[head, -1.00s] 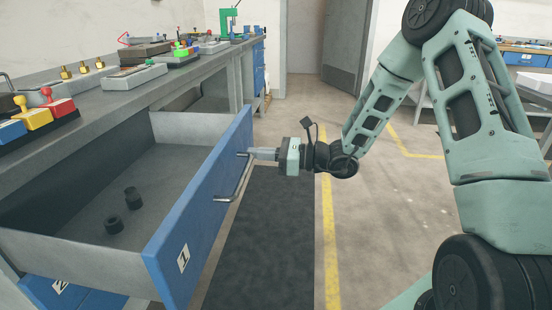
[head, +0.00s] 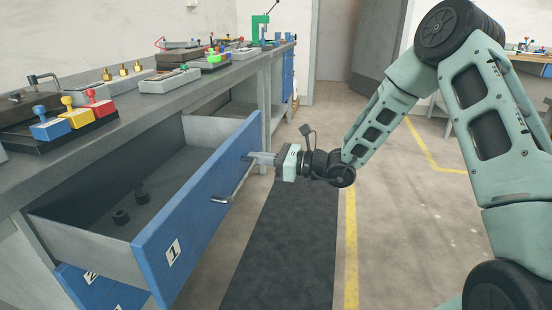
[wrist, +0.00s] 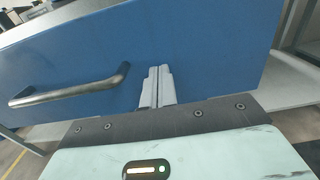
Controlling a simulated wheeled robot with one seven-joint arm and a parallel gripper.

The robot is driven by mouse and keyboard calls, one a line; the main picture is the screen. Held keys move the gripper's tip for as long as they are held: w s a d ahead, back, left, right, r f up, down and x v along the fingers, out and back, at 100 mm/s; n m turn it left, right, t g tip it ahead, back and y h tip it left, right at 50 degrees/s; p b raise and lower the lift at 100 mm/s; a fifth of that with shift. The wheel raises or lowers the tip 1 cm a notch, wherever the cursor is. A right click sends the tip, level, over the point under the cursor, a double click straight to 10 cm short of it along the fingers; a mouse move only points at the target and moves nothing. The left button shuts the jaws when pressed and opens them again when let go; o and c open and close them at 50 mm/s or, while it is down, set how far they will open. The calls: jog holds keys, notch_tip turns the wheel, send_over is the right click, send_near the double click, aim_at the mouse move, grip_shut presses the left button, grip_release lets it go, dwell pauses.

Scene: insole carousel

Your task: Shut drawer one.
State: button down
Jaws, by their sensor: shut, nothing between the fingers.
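Drawer one (head: 190,215) has a blue front marked 1 and stands open, pulled out from under the grey workbench. Its handle (head: 232,185) is a metal bar on the front. My gripper (head: 252,157) is shut and empty, with its fingertips at the blue front, close to the handle's far end. In the wrist view the closed fingers (wrist: 156,88) point at the blue front, to the right of the handle (wrist: 70,90). They look to be touching the panel or very near it.
The workbench (head: 150,105) carries blue, yellow and red stamps (head: 75,117), brass pieces and several fixtures. A lower drawer (head: 85,285) marked 2 is below. A dark mat (head: 285,240) and open floor with a yellow line lie to the right.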

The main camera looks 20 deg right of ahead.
send_over(180, 165)
jog(key=shift+d, duration=0.25)
jog(key=shift+w+a, duration=0.1)
jog(key=shift+a, duration=0.1)
jog(key=shift+a+r, duration=0.1)
jog(key=shift+r, duration=0.05)
jog(key=shift+a+r, duration=0.1)
